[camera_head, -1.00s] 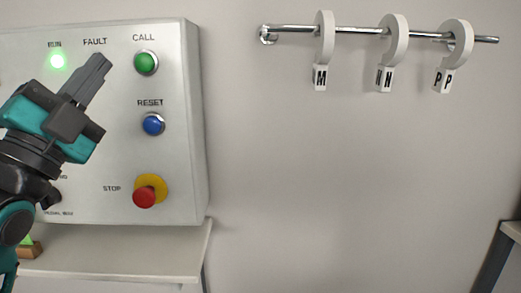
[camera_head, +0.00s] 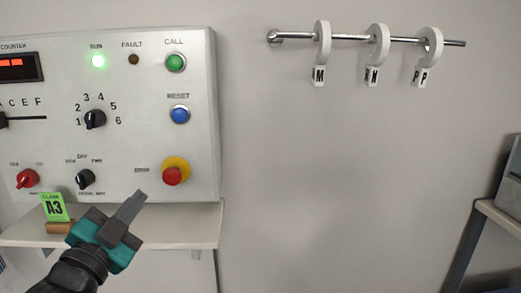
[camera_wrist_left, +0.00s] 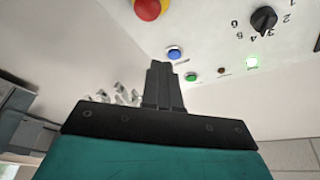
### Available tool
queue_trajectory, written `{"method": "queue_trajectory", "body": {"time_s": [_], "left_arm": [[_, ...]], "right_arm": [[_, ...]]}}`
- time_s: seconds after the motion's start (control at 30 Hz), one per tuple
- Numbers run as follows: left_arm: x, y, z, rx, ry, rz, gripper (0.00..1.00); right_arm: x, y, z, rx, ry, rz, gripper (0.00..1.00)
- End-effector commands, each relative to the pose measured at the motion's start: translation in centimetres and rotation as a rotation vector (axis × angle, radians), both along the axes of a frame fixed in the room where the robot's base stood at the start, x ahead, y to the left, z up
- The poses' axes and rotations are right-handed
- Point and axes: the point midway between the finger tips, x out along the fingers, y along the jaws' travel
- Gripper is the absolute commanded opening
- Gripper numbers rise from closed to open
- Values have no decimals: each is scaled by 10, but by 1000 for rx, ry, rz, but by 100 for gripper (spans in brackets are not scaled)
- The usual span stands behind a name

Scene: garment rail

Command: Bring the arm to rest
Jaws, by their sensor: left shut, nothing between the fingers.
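My left gripper (camera_head: 131,208) is teal and black and points up and to the right, in front of the shelf below the control panel. Its fingers are together with nothing between them. In the left wrist view the shut fingers (camera_wrist_left: 160,85) stand upright in the middle, apart from everything. My right gripper is in neither view.
The control panel (camera_head: 145,110) has a lit RUN lamp (camera_head: 98,60) and a red stop button (camera_head: 173,175). A wall rail (camera_head: 350,37) carries three lettered rings. The wall between is clear.

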Motion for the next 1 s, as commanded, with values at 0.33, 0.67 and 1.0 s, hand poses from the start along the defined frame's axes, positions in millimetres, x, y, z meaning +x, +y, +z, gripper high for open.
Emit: {"method": "queue_trajectory", "body": {"time_s": [0.33, 0.67, 1.0], "left_arm": [[-92, -26, -247, -399, 629, 53, 0], [-187, -46, -339, -589, 908, 143, 0], [-191, -47, -343, -599, 920, 148, 0]], "right_arm": [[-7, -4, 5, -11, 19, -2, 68], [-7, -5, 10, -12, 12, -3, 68], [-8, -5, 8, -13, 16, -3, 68]]}}
